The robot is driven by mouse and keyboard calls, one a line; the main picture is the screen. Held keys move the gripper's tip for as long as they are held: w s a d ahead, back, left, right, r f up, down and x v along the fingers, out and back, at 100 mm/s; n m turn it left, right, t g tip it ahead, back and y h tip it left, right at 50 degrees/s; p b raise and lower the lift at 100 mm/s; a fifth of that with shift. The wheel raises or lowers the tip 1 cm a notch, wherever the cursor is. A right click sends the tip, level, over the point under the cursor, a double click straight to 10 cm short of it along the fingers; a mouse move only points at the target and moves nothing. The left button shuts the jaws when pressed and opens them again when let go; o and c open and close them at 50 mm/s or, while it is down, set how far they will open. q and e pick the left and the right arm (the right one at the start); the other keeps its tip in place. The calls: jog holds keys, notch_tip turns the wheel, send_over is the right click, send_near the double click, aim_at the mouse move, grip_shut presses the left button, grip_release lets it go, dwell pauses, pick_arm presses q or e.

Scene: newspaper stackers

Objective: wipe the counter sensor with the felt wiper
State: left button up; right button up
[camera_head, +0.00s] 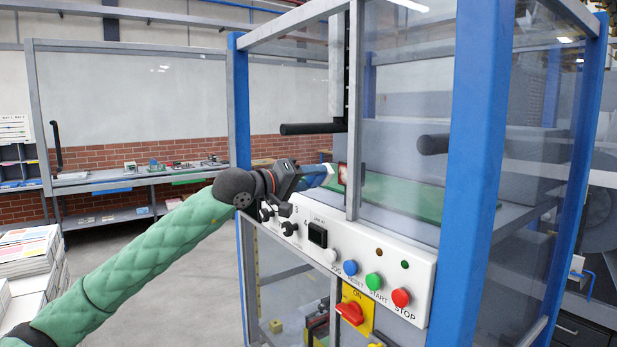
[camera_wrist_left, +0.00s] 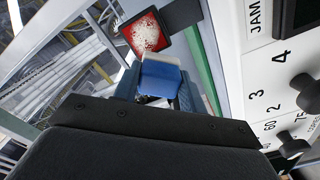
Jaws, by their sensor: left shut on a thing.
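The felt wiper (camera_head: 318,175) is a blue block with a pale front edge. My left gripper (camera_head: 303,178) is shut on it; the wiper also shows between the fingers in the left wrist view (camera_wrist_left: 160,80). The counter sensor (camera_wrist_left: 146,33) is a dark-framed red face speckled with white dust, just ahead of the wiper's pale edge. In the head view the sensor (camera_head: 342,173) is a small dark red plate just right of the wiper. They look very close; I cannot tell whether they touch. My right gripper is out of view.
A white control panel (camera_head: 330,245) with black knobs (camera_head: 289,228) and coloured buttons lies below and beside my left gripper. Clear machine panes and a blue post (camera_head: 471,170) stand to the right. Paper stacks (camera_head: 30,255) are at far left. A bench (camera_head: 140,178) stands behind.

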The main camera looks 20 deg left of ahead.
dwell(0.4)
pick_arm(q)
jog(key=shift+b+x, duration=0.4)
jog(key=shift+x, duration=0.65)
dwell(0.5)
